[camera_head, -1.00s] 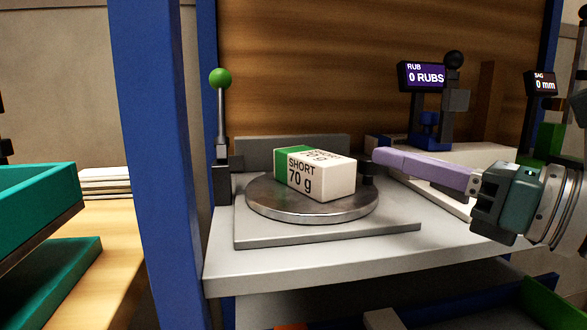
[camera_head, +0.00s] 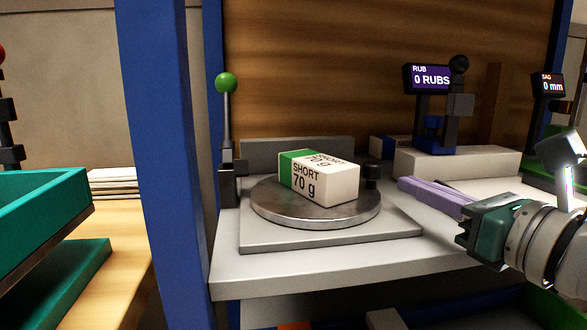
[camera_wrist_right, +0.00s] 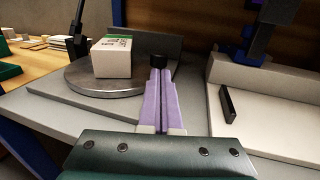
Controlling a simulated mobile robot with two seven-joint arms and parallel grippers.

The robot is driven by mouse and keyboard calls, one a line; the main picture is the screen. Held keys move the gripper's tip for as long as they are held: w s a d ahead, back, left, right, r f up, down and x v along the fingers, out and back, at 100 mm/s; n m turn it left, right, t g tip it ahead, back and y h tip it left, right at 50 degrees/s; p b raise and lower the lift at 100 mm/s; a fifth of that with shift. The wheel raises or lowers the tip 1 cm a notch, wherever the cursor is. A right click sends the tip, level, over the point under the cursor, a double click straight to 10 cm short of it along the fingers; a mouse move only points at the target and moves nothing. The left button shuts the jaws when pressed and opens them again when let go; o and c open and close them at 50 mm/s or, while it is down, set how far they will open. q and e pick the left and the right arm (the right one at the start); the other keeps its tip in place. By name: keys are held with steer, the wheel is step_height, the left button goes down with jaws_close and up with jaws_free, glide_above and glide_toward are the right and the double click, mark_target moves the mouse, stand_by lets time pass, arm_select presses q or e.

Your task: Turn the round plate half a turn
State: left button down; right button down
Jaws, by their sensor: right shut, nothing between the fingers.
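The round plate (camera_head: 316,212) is a grey metal disc on a flat square base (camera_head: 330,240). A ream (camera_head: 330,186) with a green end, marked SHORT 70 g, lies on the plate. A dark upright peg (camera_head: 373,172) stands at the plate's right rim; it also shows in the right wrist view (camera_wrist_right: 158,61). My right gripper (camera_head: 402,184) has lilac fingers, shut and empty, pointing toward the peg from the right. In the head view a gap separates the fingertips from the peg. In the wrist view the fingertips (camera_wrist_right: 160,72) appear just below the peg. My left gripper is out of view.
A green-knobbed lever (camera_head: 226,110) stands behind the plate on the left. A blue post (camera_head: 165,150) rises at the left. A counter display (camera_head: 433,78) and a white block (camera_head: 456,162) stand back right. A teal tray (camera_head: 40,215) is at far left.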

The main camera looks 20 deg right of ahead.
mark_target(379, 172)
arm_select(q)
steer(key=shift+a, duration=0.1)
arm_select(e)
steer(key=shift+w, duration=2.2)
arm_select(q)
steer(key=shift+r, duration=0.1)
arm_select(e)
steer(key=shift+a, duration=0.1)
